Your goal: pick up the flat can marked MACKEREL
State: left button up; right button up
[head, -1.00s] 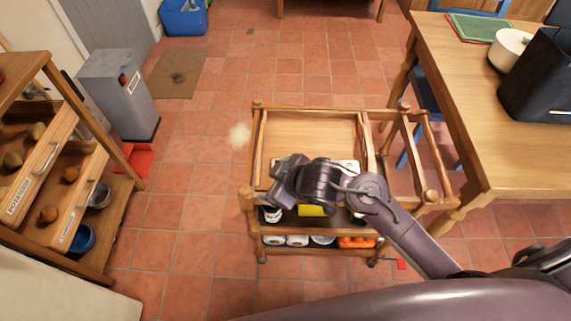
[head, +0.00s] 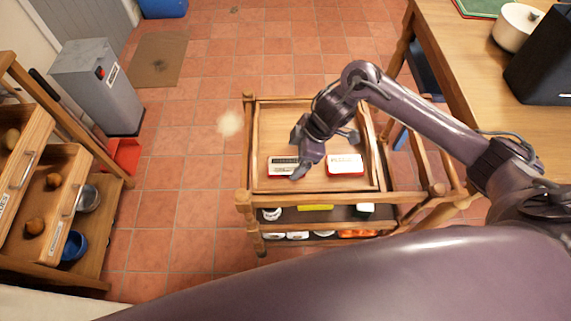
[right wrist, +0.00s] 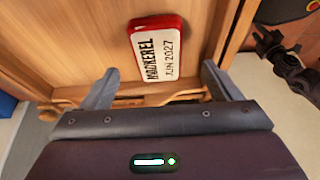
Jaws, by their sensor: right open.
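The flat can marked MACKEREL (right wrist: 158,48) is red with a white label that also reads JUN 2027. It lies flat on wood in the right wrist view, ahead of the gap between my fingers. In the head view I take it to be the left can (head: 283,165) on the cart's top tray, with dark print. My right gripper (right wrist: 157,72) is open and empty. In the head view the right gripper (head: 302,155) is over the tray, partly covering the can's right end. I cannot tell its height above the can. My left gripper is not in view.
A second can (head: 345,165) with red print lies just right on the same tray. The wooden cart (head: 256,140) has raised rails and posts and a loaded lower shelf. A table (head: 470,75) stands to the right. A grey bin (head: 98,85) and drawers are at left.

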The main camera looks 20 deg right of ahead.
aim_at(287, 165)
jog(key=x, duration=0.5)
jog(key=shift+w+b, duration=0.15)
jog(key=shift+b, duration=0.15)
jog(key=shift+r, duration=0.1)
jog(key=c, duration=1.2)
jog(key=shift+o, duration=0.2)
